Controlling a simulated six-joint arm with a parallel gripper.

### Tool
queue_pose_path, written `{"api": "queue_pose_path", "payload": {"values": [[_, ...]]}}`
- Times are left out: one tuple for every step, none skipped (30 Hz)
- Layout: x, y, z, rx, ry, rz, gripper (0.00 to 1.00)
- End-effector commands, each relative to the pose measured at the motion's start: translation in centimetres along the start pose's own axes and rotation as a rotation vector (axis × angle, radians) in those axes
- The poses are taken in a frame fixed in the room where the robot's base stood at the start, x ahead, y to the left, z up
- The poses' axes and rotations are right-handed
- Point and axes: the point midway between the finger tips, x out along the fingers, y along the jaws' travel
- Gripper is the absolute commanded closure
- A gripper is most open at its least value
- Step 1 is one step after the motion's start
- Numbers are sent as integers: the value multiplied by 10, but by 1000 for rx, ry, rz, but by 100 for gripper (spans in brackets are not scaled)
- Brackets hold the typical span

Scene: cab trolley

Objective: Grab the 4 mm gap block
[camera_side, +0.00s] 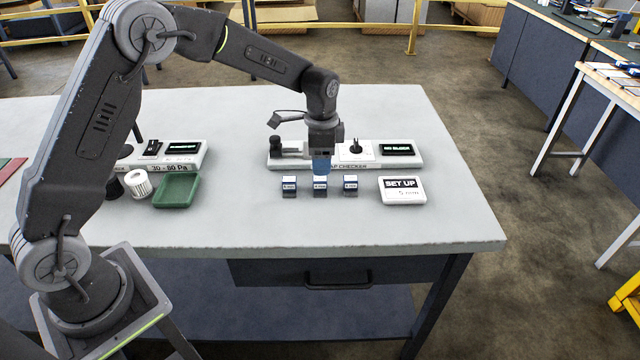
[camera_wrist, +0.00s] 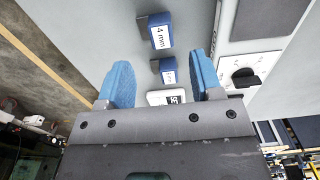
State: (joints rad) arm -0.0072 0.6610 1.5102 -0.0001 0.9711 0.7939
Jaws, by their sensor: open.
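Three small blue, white-labelled blocks stand in a row on the table: a left one (camera_side: 289,186), a middle one (camera_side: 320,187) and a right one (camera_side: 350,186). Their labels are too small to read there. In the wrist view, a block reads "4 mm" (camera_wrist: 161,31), and a second block (camera_wrist: 168,72) shows beyond it, its label hard to read. My gripper (camera_side: 321,167) has blue fingers and hangs near the middle block, apparently above and slightly behind it. In the wrist view my gripper (camera_wrist: 158,62) is open, with nothing held between its fingers.
Behind the blocks stands the gap checker (camera_side: 407,161) with a knob and display. A white "SET UP" card (camera_side: 402,191) is right of the blocks. A green tray (camera_side: 177,190), a white ribbed cylinder (camera_side: 138,184) and another device (camera_side: 189,163) are left. The front table is clear.

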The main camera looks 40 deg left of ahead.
Motion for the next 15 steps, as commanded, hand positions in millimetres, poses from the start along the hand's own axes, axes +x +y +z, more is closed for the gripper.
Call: {"api": "queue_pose_path", "payload": {"values": [[7,0,0,0,-1,1,40],[10,0,0,-1,-1,1,40],[13,0,0,-1,-1,1,40],[14,0,0,-1,0,0,40],[16,0,0,-1,0,0,40],[18,0,0,-1,0,0,40],[20,0,1,-1,-1,1,40],[23,0,1,-1,-2,2,40],[28,0,2,-1,-2,2,40],[32,-1,2,-1,-2,2,40],[37,-1,2,-2,-3,3,40],[44,-1,3,-2,-3,3,40],[48,-2,3,-2,-2,2,40],[52,-2,3,-2,-2,2,40],[57,-2,3,-2,-2,2,40]]}}
